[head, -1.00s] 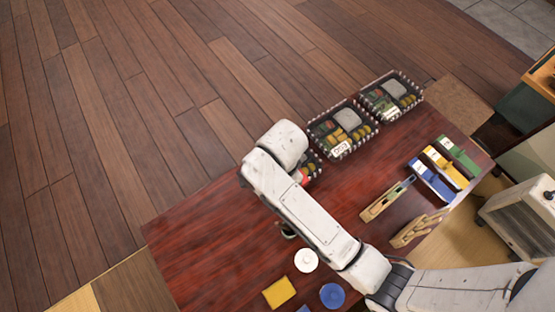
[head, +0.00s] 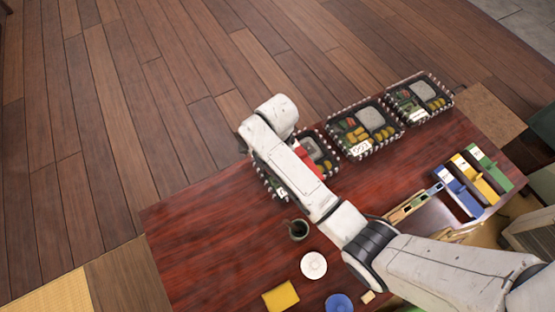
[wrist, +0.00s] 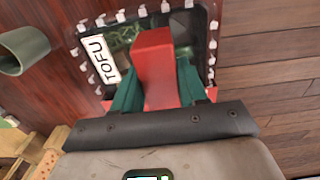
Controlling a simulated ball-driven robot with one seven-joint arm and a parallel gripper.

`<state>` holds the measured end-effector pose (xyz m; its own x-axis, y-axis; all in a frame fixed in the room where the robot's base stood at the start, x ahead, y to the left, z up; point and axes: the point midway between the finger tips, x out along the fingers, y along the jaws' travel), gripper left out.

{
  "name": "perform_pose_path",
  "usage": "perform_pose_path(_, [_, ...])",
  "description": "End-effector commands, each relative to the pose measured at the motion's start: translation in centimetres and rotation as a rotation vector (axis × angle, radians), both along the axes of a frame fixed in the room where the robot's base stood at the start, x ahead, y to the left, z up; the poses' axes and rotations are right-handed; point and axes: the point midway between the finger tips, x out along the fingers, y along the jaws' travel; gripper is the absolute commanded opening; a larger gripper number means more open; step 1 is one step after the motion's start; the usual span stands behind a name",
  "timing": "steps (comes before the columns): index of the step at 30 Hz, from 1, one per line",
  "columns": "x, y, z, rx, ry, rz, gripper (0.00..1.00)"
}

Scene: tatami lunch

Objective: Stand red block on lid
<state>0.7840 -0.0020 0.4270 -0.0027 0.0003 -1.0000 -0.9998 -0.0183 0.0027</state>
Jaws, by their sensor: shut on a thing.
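My gripper (wrist: 158,82) has dark green fingers shut on a red block (wrist: 155,55) in the wrist view. The block is held over a black tray box (wrist: 207,40) with a white "TOFU" label (wrist: 98,60) and pale clips around its rim. Whether the block touches the box's clear top, I cannot tell. In the head view a bit of the red block (head: 305,156) shows beside my arm, over the nearest box (head: 333,166). My arm hides the gripper there and part of that box. No separate lid can be made out.
Two more filled boxes (head: 373,151) (head: 447,105) stand to the right in a row. A dark green cup (head: 298,229) stands close to my arm; it also shows in the wrist view (wrist: 22,50). A white dish (head: 313,265), yellow square (head: 281,297) and blue disc (head: 339,303) lie nearer.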

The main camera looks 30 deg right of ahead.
Motion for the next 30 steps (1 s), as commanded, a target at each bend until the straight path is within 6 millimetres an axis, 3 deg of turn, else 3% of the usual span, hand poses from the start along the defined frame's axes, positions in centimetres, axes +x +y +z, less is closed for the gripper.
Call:
perform_pose_path(2, [0.03, -0.04, -1.01, -0.001, -0.001, -0.001, 0.12])
perform_pose_path(13, [0.00, 0.00, -1.15, -0.001, 0.000, 0.000, 0.12])
perform_pose_path(14, [0.00, 0.00, -1.10, -0.001, -0.001, 0.000, 0.45])
perform_pose_path(15, [0.00, 0.00, -1.09, -0.001, -0.001, 0.000, 0.49])
perform_pose_path(21, [0.00, -0.01, -1.08, -0.001, -0.001, 0.000, 0.68])
perform_pose_path(30, [0.02, -0.03, -0.74, -0.001, -0.002, 0.000, 0.68])
